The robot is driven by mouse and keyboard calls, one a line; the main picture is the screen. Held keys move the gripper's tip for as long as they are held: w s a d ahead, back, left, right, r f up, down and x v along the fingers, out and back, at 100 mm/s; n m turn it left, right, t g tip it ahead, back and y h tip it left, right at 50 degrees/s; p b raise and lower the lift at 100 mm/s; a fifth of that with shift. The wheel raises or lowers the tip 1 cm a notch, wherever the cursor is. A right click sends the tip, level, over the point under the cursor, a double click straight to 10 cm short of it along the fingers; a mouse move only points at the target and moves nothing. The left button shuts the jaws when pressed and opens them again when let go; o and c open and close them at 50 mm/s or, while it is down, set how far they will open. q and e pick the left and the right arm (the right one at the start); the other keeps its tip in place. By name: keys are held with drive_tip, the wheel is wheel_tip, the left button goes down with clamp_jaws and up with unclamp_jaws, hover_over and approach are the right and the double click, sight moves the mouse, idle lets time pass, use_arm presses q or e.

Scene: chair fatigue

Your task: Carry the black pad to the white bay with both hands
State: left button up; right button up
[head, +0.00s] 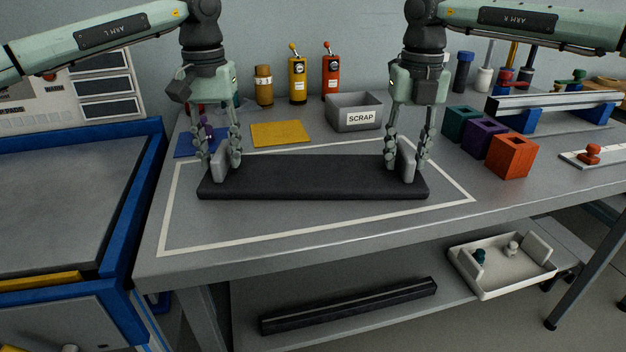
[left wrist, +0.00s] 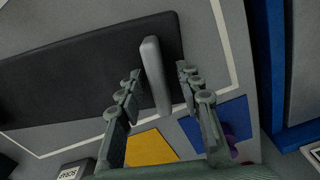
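The black pad (head: 312,178) lies flat on the grey table, inside a white outlined rectangle (head: 318,240), the only white-marked area I see on the tabletop. Two upright grey handles stand on the pad, a left one (head: 218,166) and a right one (head: 406,164). My left gripper (head: 219,160) is open with a finger on each side of the left handle. The left wrist view shows gaps between its fingers (left wrist: 158,85) and that handle (left wrist: 154,72). My right gripper (head: 407,160) straddles the right handle, fingers apart; contact there is unclear.
Behind the pad are a yellow sheet (head: 281,133), a grey scrap bin (head: 354,112) and several bottles. Green, purple and orange (head: 511,156) open blocks stand to the right. A blue-framed machine (head: 70,200) borders the left. The table's front strip is clear.

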drive_tip(key=shift+r, duration=0.15)
use_arm(q)
wheel_tip(320, 180, up, 11)
use_arm(e)
wheel_tip(320, 180, up, 12)
idle(0.4)
